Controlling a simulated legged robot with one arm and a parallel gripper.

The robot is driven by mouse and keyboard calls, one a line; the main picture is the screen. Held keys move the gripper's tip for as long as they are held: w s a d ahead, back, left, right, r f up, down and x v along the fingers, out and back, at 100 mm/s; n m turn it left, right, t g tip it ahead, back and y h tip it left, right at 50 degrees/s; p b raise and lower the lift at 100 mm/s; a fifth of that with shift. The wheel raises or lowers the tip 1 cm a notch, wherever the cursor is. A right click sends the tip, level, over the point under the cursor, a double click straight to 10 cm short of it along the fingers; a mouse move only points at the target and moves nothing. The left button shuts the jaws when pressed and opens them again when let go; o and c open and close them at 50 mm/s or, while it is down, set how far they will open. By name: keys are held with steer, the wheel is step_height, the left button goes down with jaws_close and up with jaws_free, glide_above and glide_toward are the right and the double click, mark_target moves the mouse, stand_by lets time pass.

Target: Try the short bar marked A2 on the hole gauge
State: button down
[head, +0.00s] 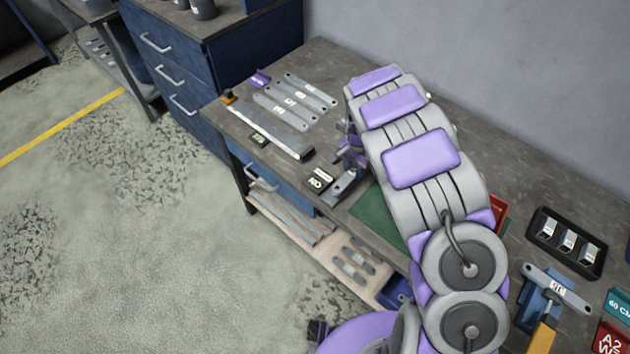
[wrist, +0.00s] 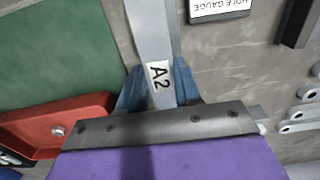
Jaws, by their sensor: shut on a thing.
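In the wrist view, my gripper (wrist: 160,88) has its blue fingers shut on the grey short bar (wrist: 150,30), with the white A2 label between them. The bar runs from the fingers past the top edge of that view. The black and white HOLE GAUGE sign (wrist: 220,8) lies just right of the bar. In the head view, my arm covers most of the gripper, and a grey metal piece (head: 347,186) shows near a small black sign (head: 319,180) at the bench's front edge. I cannot tell bar from gauge there, nor whether they touch.
A green mat (wrist: 50,50) and a red tray (wrist: 60,128) lie left of the bar. Several labelled bars (head: 290,103) and a long bar (head: 272,132) lie at the bench's far left. A black tray (head: 541,237) with brackets and a blue stand (head: 530,305) are at right.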

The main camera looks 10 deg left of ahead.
steer(key=shift+d, duration=0.3)
steer(key=shift+a, duration=0.1)
steer(key=shift+a, duration=0.2)
steer(key=shift+a+r, duration=0.3)
steer(key=shift+d+r+p, duration=0.25)
steer(key=shift+r, duration=0.4)
steer(key=shift+d+r+p, duration=0.25)
steer(key=shift+r, duration=0.35)
steer(key=shift+a+r, duration=0.2)
steer(key=shift+r, duration=0.3)
steer(key=shift+a, duration=0.15)
steer(key=shift+f, duration=0.1)
